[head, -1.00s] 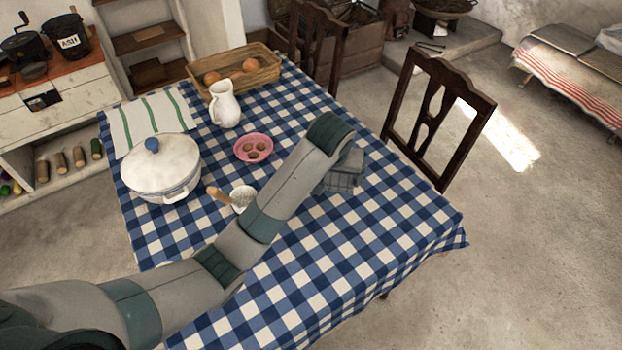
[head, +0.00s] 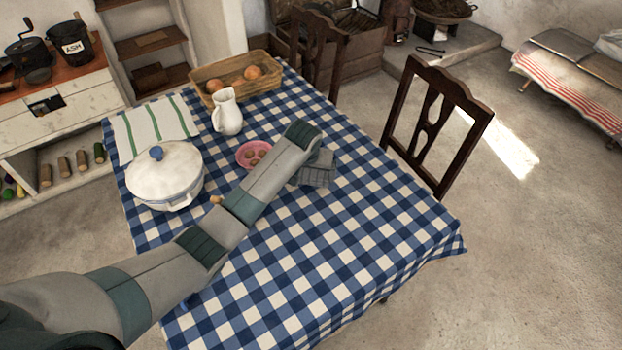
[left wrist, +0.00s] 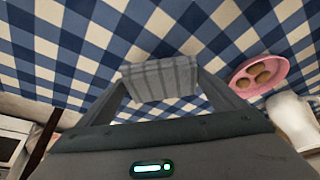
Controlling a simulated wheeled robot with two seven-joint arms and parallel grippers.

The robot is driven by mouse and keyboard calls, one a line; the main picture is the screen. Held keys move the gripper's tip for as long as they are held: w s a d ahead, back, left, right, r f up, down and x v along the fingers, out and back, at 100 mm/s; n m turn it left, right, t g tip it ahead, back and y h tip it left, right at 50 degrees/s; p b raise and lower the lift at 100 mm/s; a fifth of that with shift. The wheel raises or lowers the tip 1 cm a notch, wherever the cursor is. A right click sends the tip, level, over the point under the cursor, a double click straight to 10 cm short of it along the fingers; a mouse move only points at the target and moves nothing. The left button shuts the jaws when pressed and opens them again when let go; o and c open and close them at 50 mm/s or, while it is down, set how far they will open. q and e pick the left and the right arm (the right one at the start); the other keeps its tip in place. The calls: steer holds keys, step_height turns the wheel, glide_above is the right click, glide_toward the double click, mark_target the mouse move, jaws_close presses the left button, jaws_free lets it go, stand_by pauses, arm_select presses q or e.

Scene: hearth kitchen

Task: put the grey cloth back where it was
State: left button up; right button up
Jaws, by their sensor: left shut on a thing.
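The grey cloth (head: 319,172) is a small folded bundle with darker lines, just past the end of my left arm over the checked tablecloth. In the left wrist view the cloth (left wrist: 160,80) sits between the two fingers of my left gripper (left wrist: 163,88), which is shut on it. In the head view my wrist hides most of the fingers. Whether the cloth touches the table is hard to tell. My right gripper is not in view.
A pink plate (head: 247,146) with small brown things lies left of my gripper, beside a white jug (head: 227,112). A white lidded pot (head: 165,182), striped towel (head: 150,125) and wicker basket (head: 240,92) stand farther left and back. The tablecloth (head: 370,240) is clear at front right.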

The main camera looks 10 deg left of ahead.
mark_target(310, 176)
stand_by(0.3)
arm_select(q)
steer(key=shift+f+p, duration=0.6)
steer(key=shift+f, duration=1.45)
steer(key=shift+f, duration=0.1)
steer(key=o, duration=0.8)
